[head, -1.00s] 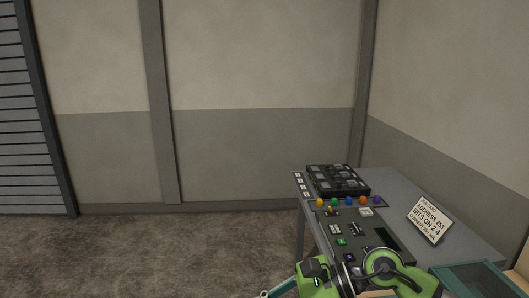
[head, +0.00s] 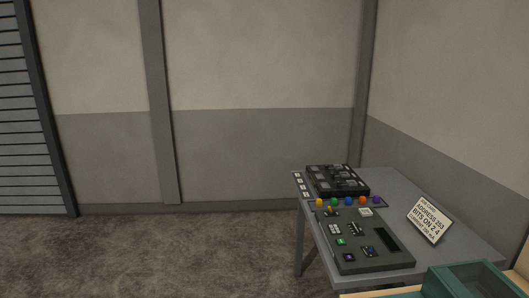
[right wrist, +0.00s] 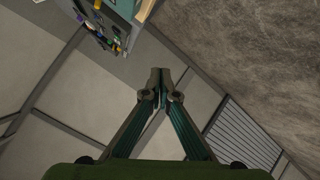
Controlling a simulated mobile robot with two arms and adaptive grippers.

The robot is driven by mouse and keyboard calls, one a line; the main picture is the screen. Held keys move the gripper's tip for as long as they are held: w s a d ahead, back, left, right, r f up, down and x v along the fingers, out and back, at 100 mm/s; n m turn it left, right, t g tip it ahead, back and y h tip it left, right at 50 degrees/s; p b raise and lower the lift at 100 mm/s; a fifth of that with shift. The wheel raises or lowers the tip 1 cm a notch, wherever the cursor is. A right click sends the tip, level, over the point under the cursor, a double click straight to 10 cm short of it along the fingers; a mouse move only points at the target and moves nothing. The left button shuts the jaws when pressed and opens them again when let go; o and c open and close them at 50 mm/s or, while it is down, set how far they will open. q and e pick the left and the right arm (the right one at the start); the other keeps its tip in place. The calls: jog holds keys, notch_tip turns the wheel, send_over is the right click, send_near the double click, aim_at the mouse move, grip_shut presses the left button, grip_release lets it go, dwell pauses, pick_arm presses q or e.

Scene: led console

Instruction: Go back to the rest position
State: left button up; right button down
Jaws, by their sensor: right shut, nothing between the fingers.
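In the head view the dark console panel (head: 365,241) with small buttons, switches and a dark display lies on the grey table (head: 456,226) at the lower right. Behind it stands a black box with several square pads (head: 338,181), with a row of coloured knobs (head: 348,201) along its front. My right gripper (right wrist: 160,72) shows in the right wrist view. Its two fingers meet at the tips, shut and empty, in the air away from the table. Neither gripper is in the head view.
A sign card (head: 430,220) reading "ADDRESS 253, BITS ON 2 4" stands on the table's right side. A teal open bin (head: 468,282) is at the lower right corner. The brown floor (head: 150,256) left of the table is clear. A slatted shutter (head: 35,120) is at far left.

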jog(key=s+d+f+m+g, duration=0.1)
jog(key=s+f+m+g, duration=0.25)
jog(key=s+f, duration=0.4)
jog(key=s+d+f+m+g, duration=0.15)
jog(key=s+f+g, duration=0.25)
jog(key=s, duration=0.7)
notch_tip(320, 180, down, 31)
jog(key=s+g+b, duration=0.2)
jog(key=s+b, duration=0.1)
jog(key=b, duration=0.2)
jog(key=s+d+f+b, duration=0.1)
jog(key=s+f+b, duration=0.1)
jog(key=s+f, duration=0.6)
jog(key=s+d+f+g+b, duration=0.1)
jog(key=s+f+b, duration=0.2)
jog(key=s+f, duration=0.6)
notch_tip(320, 180, down, 4)
jog(key=shift+s+d+f, duration=0.15)
jog(key=shift+s+d, duration=0.05)
jog(key=shift+d, duration=0.05)
